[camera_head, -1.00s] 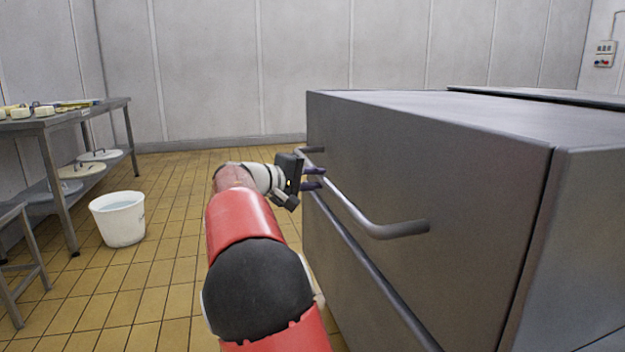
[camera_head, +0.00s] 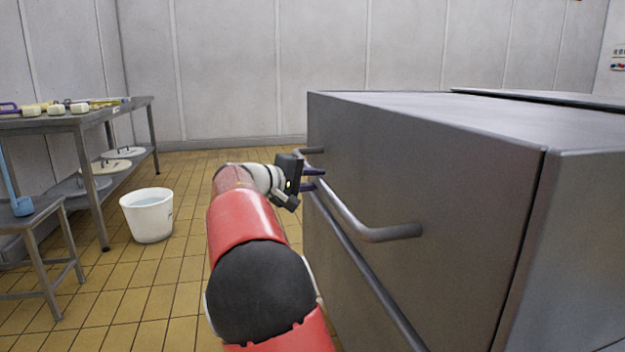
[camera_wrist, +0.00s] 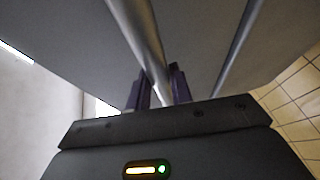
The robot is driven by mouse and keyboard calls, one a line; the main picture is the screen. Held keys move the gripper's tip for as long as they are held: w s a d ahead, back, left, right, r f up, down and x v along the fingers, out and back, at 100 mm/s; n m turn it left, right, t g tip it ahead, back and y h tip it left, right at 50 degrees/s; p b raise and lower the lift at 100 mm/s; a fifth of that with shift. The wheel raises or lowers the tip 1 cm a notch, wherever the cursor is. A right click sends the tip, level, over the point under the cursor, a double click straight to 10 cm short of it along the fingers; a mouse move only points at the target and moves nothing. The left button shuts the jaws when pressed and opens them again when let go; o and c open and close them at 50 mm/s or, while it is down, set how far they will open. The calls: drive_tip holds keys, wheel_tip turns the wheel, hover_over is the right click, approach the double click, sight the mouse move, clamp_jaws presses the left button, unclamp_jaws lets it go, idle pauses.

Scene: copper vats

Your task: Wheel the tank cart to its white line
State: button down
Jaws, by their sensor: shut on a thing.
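The tank cart (camera_head: 440,190) is a large dark grey metal box that fills the right of the head view. A bar handle (camera_head: 345,213) runs along its near side. My gripper (camera_head: 313,179) is shut on this handle toward its far end. In the wrist view, the purple fingers of my gripper (camera_wrist: 159,92) stand on either side of the bar handle (camera_wrist: 137,35). A second, lower rail (camera_head: 365,275) runs along the cart beneath the handle. The cart's wheels are out of view. No white line shows in either view.
A white bucket (camera_head: 148,216) stands on the yellow tiled floor (camera_head: 175,275) left of my arm. A metal table (camera_head: 75,121) with several items on top and a low stool-like stand (camera_head: 48,250) are at the left. A pale wall (camera_head: 240,70) closes the back. Floor between bucket and cart is clear.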

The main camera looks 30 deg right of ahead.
drive_tip(key=shift+s+d+f+g, duration=0.2)
drive_tip(key=shift+s+d, duration=0.05)
drive_tip(key=shift+d, duration=0.25)
drive_tip(key=shift+s+d+f+g, duration=0.15)
drive_tip(key=shift+s+d+g, duration=0.05)
drive_tip(key=shift+d, duration=0.25)
drive_tip(key=c, duration=1.3)
unclamp_jaws()
drive_tip(key=shift+d, duration=0.25)
drive_tip(key=shift+o, duration=0.2)
drive_tip(key=shift+a+r, duration=0.15)
drive_tip(key=shift+a, duration=0.3)
drive_tip(key=v, duration=0.7)
drive_tip(key=shift+s+a+r+p, duration=0.1)
drive_tip(key=shift+a+p, duration=0.05)
drive_tip(key=shift+p, duration=0.25)
